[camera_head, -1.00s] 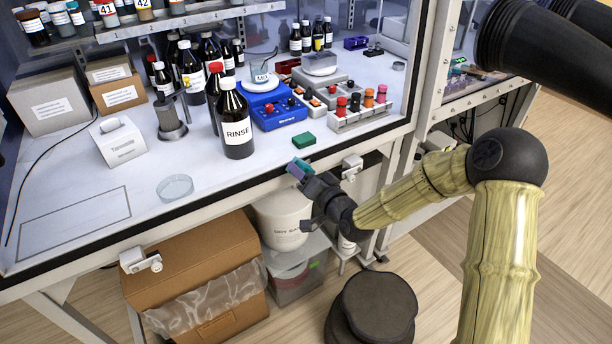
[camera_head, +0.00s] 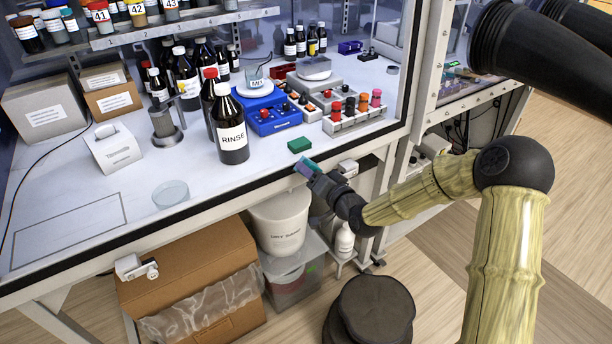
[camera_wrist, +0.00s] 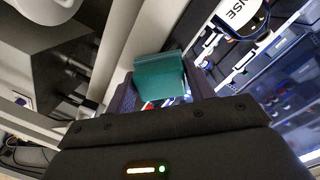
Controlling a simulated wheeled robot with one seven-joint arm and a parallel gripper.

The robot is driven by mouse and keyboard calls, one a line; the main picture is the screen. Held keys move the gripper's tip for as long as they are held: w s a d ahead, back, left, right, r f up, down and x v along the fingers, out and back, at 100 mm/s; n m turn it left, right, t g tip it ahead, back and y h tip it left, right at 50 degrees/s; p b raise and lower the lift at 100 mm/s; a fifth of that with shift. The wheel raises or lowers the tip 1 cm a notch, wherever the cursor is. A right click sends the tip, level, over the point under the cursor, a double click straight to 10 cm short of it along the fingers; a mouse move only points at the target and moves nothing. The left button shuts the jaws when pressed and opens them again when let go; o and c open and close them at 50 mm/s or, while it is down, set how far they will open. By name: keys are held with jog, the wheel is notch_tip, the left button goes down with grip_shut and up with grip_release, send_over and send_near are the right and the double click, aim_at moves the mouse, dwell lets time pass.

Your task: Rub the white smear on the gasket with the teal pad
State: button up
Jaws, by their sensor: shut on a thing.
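I cannot tell whether the pad touches the strip. No white smear can be made out; it may be too small or hidden behind the pad and gripper.
The RINSE bottle (camera_head: 232,130) and a glass dish (camera_head: 171,194) stand to the left. A rack of small bottles (camera_head: 353,117) stands behind. A white bucket (camera_head: 279,226) and carton (camera_head: 190,275) are below the edge.

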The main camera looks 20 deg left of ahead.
jog(key=shift+w, duration=0.2)
dwell(0.5)
jog(key=shift+s+a+b, duration=0.35)
jog(key=shift+s+a, duration=0.3)
jog(key=shift+s, duration=0.2)
jog(key=shift+s+a+b, duration=0.35)
jog(key=shift+s+a, duration=0.3)
jog(key=shift+s, duration=0.15)
jog(key=shift+d, duration=0.1)
jog(key=shift+v, duration=2.9)
jog(key=v, duration=0.3)
